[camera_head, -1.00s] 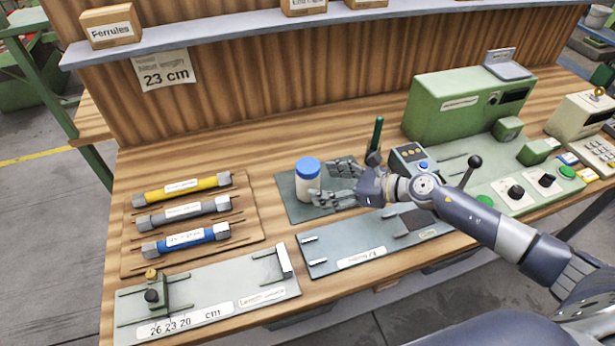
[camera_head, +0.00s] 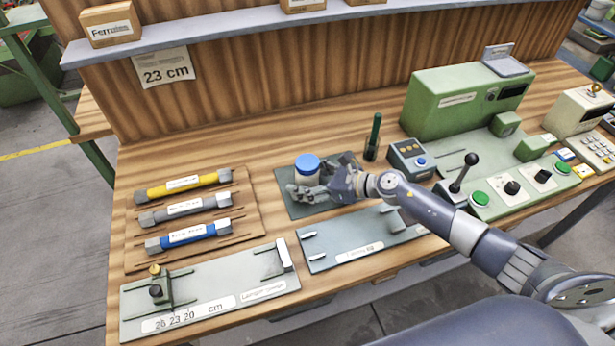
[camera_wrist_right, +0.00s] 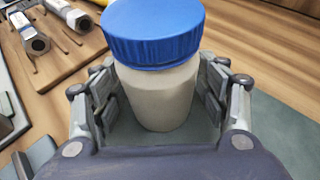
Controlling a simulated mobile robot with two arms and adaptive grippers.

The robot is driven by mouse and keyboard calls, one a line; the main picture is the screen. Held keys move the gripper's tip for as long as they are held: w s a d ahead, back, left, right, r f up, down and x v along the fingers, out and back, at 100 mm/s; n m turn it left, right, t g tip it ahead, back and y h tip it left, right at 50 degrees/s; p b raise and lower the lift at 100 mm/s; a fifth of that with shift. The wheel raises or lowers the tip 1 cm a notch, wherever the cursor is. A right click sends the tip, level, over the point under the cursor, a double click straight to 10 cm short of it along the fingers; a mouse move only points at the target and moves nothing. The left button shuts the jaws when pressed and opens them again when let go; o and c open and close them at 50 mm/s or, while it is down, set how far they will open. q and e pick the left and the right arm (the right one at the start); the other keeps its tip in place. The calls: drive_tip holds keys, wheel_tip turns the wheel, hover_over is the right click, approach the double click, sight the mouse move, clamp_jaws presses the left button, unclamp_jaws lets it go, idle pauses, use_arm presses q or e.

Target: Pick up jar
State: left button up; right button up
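The jar (camera_head: 307,171) is white with a blue lid and stands upright on a dark grey-green mat (camera_head: 290,206) on the bench. My right gripper (camera_head: 322,177) is around the jar, with one finger on its near side and one on its far side. In the right wrist view the jar (camera_wrist_right: 160,85) stands between the two open fingers of the gripper (camera_wrist_right: 160,105). A narrow gap seems to show beside the jar, so I see no firm grip. The jar's lower front is partly hidden in the head view. My left gripper is not in view.
Yellow, grey and blue tubes lie on a wooden rack (camera_head: 256,239) at left. Grey plates (camera_head: 330,257) lie in front of the mat. A dark green upright tool (camera_head: 373,137) and a small control box (camera_head: 411,159) stand to the right, near a green machine (camera_head: 440,105).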

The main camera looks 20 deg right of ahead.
sight(306, 171)
drive_tip(key=shift+r, duration=0.1)
drive_tip(key=c, duration=1)
drive_tip(key=shift+w+r, duration=0.1)
drive_tip(key=shift+r, duration=0.35)
wheel_tip(306, 171, up, 2)
drive_tip(key=shift+r, duration=0.15)
drive_tip(key=s, duration=0.5)
drive_tip(key=s+r, duration=0.1)
drive_tip(key=s, duration=0.4)
drive_tip(key=s+d, duration=0.1)
drive_tip(key=s, duration=0.5)
drive_tip(key=shift+r, duration=0.4)
drive_tip(key=o, duration=0.6)
drive_tip(key=c, duration=0.8)
